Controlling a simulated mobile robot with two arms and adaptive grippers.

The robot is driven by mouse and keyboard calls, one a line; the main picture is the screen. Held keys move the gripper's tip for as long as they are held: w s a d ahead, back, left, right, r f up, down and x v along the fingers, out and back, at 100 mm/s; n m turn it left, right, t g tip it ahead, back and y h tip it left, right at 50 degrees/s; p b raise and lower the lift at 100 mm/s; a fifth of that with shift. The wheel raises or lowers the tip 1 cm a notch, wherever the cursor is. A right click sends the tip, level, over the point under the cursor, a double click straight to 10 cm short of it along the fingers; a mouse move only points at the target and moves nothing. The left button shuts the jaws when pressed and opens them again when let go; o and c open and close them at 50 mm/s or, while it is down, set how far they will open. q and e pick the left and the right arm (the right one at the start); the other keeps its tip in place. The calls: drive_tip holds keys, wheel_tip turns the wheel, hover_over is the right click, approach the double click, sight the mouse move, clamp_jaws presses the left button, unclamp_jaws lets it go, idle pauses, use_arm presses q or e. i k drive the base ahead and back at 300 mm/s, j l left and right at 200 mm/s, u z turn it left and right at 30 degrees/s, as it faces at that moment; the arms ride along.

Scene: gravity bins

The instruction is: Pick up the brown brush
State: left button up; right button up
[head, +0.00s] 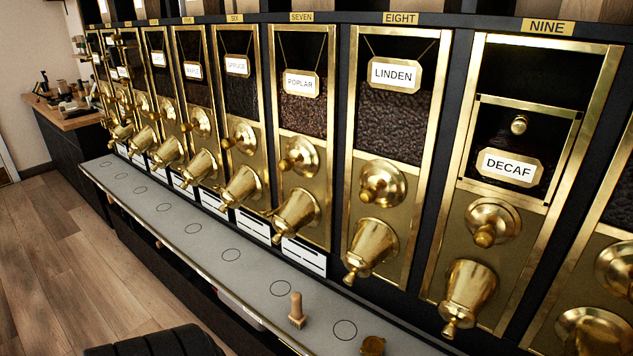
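A small tan-brown wooden piece (297,311) stands upright on the grey counter ledge, low in the middle of the head view. It has a thin handle on top and a wider base, and looks like the brush. I cannot make out bristles. It stands between two circles marked on the ledge, below the LINDEN bin. Nothing touches it. Neither of my grippers is in view.
A row of brass-framed bins with spouts, such as the LINDEN bin (394,120) and DECAF bin (512,150), overhangs the grey ledge (190,228). A small brass object (373,345) sits right of the wooden piece. A side counter (75,118) with clutter stands far left.

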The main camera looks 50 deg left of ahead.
sight(297, 318)
drive_tip(key=u, duration=1.8)
